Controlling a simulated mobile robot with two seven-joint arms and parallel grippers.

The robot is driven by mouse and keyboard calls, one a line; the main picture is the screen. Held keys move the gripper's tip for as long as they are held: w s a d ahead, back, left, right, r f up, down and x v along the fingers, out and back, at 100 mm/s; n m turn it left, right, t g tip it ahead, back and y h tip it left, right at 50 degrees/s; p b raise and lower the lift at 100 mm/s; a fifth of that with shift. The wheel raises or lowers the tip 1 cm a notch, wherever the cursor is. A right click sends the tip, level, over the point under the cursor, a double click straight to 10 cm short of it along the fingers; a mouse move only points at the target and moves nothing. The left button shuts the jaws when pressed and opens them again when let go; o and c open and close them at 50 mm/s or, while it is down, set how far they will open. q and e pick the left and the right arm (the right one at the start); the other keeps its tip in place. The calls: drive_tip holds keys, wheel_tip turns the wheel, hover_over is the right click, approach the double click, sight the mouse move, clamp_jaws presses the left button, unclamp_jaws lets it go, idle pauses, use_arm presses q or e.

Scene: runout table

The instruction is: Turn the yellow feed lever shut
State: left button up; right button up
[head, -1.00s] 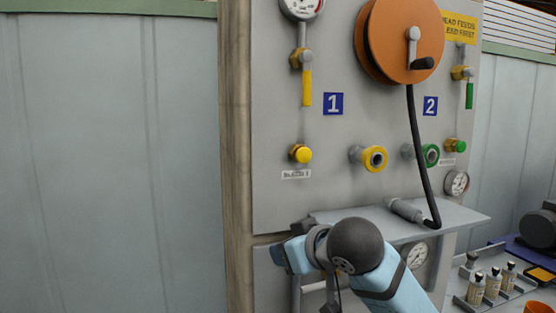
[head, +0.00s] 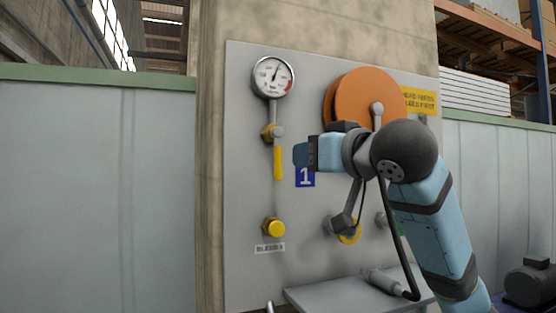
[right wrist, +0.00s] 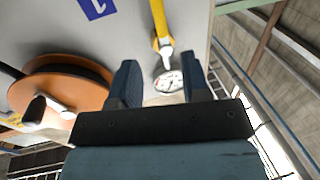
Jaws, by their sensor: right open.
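The yellow feed lever (head: 278,163) hangs straight down from its brass valve (head: 270,132), in line with the pipe below the pressure gauge (head: 273,76). It also shows at the top of the right wrist view (right wrist: 158,20), with the gauge (right wrist: 168,84) seen between the fingers. My right gripper (head: 299,155) is just right of the lever in the head view, with a gap of panel between them. Its two fingers (right wrist: 160,65) are apart, with nothing held. My left gripper is not in view.
A blue "1" sign (head: 305,178) is partly behind the gripper. A yellow round knob (head: 274,228) sits below the lever. A grey shelf (head: 325,291) juts out lower down.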

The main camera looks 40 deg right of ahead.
sight(280, 158)
drive_tip(key=w, duration=1.1)
drive_tip(key=shift+w+d, duration=0.15)
drive_tip(key=shift+d, duration=0.1)
clamp_jaws()
